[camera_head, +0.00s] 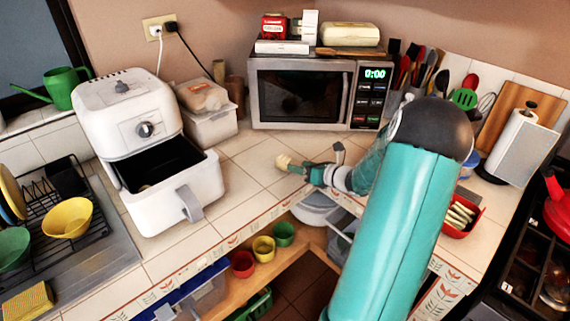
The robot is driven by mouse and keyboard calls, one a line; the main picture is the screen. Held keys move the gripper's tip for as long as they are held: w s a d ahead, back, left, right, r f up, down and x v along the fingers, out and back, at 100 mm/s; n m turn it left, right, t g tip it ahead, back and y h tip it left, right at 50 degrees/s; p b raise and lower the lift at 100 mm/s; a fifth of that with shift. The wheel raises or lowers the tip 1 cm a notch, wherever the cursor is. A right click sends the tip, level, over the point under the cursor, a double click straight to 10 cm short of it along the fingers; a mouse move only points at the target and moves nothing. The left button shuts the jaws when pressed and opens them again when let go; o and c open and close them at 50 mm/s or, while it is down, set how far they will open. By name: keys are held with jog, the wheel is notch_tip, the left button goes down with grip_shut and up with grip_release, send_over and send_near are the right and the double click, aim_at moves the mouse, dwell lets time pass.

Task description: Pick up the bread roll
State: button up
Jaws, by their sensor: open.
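A small pale yellow, rounded thing (284,161) shows at the tip of my gripper (303,169), over the tiled counter. It may be the bread roll, but it is too small to be sure. My gripper points left, in front of the microwave, with its jaws open. I cannot tell whether the fingers touch the pale thing. My teal arm reaches in from the bottom and hides part of the counter.
The white air fryer (145,130) stands left with its drawer pulled out. The microwave (303,92) is behind my gripper. A bagged loaf (203,95) sits on a white container. A red tray (462,230) holds pale sticks at right. The counter between fryer and gripper is clear.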

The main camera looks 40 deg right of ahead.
aim_at(292, 163)
jog(key=x, duration=0.5)
jog(key=c, duration=0.8)
jog(key=shift+o, duration=0.2)
jog(key=shift+r, duration=0.15)
jog(key=shift+r, duration=0.65)
jog(key=s+a+r, duration=0.8)
jog(key=a+r, duration=0.3)
jog(key=shift+a+r, duration=0.15)
jog(key=shift+r, duration=0.15)
